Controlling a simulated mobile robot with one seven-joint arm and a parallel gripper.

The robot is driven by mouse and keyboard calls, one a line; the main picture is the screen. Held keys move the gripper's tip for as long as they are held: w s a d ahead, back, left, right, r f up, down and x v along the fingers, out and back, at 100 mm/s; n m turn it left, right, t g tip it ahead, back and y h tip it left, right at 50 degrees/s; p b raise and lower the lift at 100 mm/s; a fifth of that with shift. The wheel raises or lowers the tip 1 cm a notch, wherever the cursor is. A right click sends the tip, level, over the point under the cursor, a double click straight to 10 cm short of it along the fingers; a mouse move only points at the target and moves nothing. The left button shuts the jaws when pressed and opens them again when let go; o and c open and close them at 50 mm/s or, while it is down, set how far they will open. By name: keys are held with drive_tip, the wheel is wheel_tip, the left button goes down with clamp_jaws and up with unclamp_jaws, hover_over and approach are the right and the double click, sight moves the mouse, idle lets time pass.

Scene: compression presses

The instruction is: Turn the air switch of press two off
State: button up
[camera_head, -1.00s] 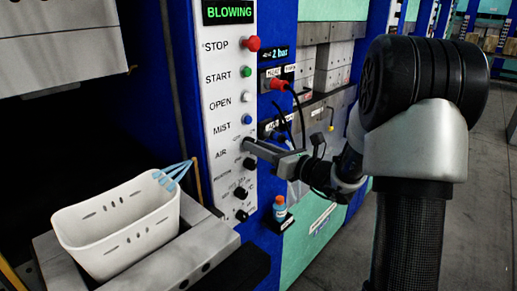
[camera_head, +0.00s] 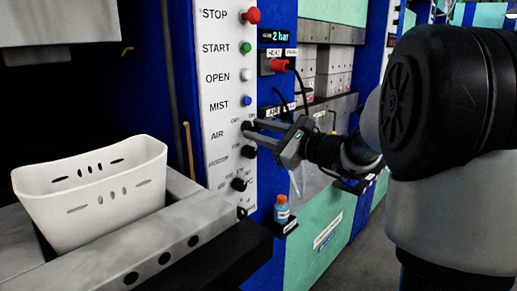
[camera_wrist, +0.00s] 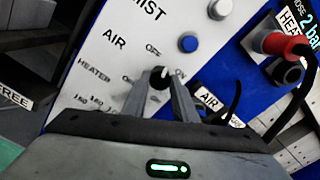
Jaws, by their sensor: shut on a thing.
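The air switch is a small black knob (camera_head: 246,126) on the white control panel (camera_head: 217,100), beside the AIR label. It also shows in the wrist view (camera_wrist: 160,77), with the word OFF at its upper left and ON at its right. My gripper (camera_head: 252,131) reaches it from the right in the head view. In the wrist view the two fingers of my gripper (camera_wrist: 161,88) stand on both sides of the knob, shut on it. Which way the knob points is too small to tell.
STOP (camera_head: 251,15), START, OPEN and MIST buttons sit above the switch; other black knobs (camera_head: 238,184) sit below. A red plug with a black cable (camera_head: 279,65) is at the right. A white basket (camera_head: 95,205) stands at the left. A small blue bottle (camera_head: 282,209) stands below my gripper.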

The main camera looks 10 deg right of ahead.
drive_tip(key=shift+f+n+b, duration=0.15)
drive_tip(key=shift+n+b, duration=1.15)
drive_tip(key=shift+b, duration=0.45)
drive_tip(key=o, duration=1)
drive_tip(key=shift+o, duration=0.2)
drive_tip(key=v, duration=1.7)
drive_tip(key=shift+s+p, duration=0.15)
drive_tip(key=shift+p, duration=0.25)
drive_tip(key=shift+d, duration=0.15)
